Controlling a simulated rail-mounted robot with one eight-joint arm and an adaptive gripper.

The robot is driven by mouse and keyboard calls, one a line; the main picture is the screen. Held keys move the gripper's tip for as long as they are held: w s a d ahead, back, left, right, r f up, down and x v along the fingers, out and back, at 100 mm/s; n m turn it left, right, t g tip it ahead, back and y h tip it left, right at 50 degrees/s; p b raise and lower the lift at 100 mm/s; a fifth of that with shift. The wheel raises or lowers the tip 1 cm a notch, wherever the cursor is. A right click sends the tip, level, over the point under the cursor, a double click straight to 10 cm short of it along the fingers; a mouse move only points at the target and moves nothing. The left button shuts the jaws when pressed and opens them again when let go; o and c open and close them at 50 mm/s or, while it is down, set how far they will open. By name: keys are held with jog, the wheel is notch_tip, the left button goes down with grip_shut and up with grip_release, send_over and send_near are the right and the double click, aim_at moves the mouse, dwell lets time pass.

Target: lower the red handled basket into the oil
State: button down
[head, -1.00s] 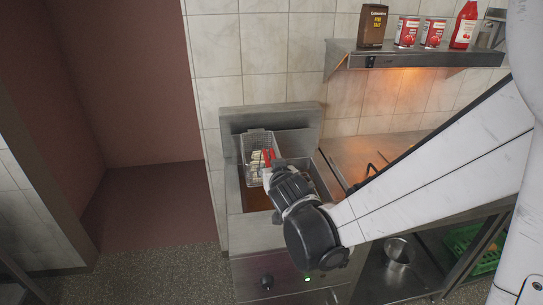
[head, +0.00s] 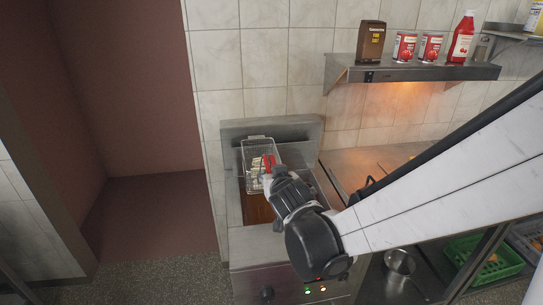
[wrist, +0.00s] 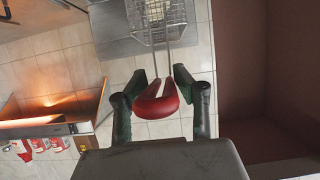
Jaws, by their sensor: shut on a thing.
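The red handled basket (head: 258,155) is a wire mesh basket with pale pieces of food in it. It is at the back of the fryer, over the brown oil (head: 257,208). My gripper (head: 272,178) is shut on its red handle, which also shows between the fingers in the wrist view (wrist: 157,102). In the wrist view the basket's wire mesh (wrist: 158,14) lies beyond the handle. My gripper hides part of the fryer (head: 232,240). I cannot tell whether the basket's bottom touches the oil.
A steel shelf (head: 420,72) with a brown box, red cans and a red bottle hangs on the wall at the right. A steel counter adjoins the fryer there. A metal pot (head: 399,262) and a green crate (head: 490,262) are below. Open floor lies at the left.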

jog(key=s, duration=0.4)
jog(key=shift+s+d, duration=0.15)
jog(key=shift+d, duration=0.2)
jog(key=shift+r, duration=0.1)
